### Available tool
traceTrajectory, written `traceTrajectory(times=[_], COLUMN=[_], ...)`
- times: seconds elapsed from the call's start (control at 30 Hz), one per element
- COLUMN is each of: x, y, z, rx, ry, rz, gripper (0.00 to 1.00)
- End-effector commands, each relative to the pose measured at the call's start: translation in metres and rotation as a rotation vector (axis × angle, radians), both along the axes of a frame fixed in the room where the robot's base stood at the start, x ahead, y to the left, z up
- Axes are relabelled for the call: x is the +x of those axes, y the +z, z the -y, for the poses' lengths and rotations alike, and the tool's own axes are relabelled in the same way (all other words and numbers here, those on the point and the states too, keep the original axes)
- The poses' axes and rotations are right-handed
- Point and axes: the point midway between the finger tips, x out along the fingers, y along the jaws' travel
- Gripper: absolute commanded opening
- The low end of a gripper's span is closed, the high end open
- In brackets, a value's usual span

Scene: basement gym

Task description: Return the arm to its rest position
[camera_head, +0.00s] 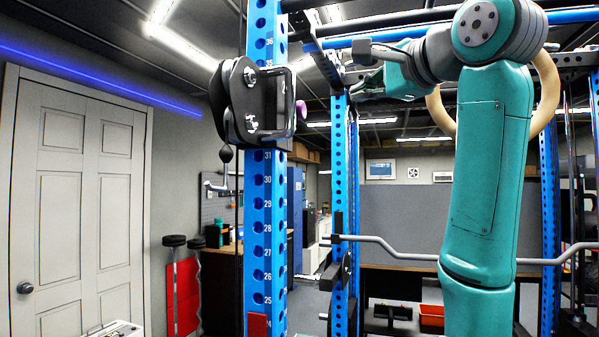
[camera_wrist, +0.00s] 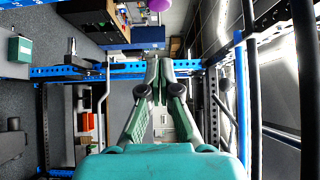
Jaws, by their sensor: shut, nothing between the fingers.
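My gripper (camera_wrist: 158,66) is in the wrist view, its two fingers reaching from the bottom and meeting near the middle. The fingertips are together, with nothing seen between them. In the head view my teal arm rises on the right and bends left at the top, among the rack's upper bars. The fingertips cannot be made out clearly there. No object is held.
A blue rack upright (camera_head: 258,190) with a black pulley bracket (camera_head: 252,105) stands left of my arm. A bent grey bar (camera_head: 400,252) runs behind my arm. A wooden ring (camera_head: 547,95) hangs beside it. A white door (camera_head: 75,200) is at far left.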

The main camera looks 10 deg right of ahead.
Motion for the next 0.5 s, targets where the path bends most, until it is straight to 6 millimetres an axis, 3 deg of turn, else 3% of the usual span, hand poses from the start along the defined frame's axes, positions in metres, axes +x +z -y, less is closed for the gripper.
traceTrajectory(times=[0.17, 0.27, 0.37, 0.5], x=[0.003, 0.015, 0.037, 0.070], y=[-0.003, -0.020, -0.051, -0.108], z=[0.000, 0.002, 0.005, 0.009], rx=[-0.001, -0.006, -0.019, -0.044], ry=[0.000, -0.001, -0.004, -0.012], rz=[-0.001, -0.004, -0.004, 0.001], gripper=[0.00, 0.00, 0.00, 0.00])
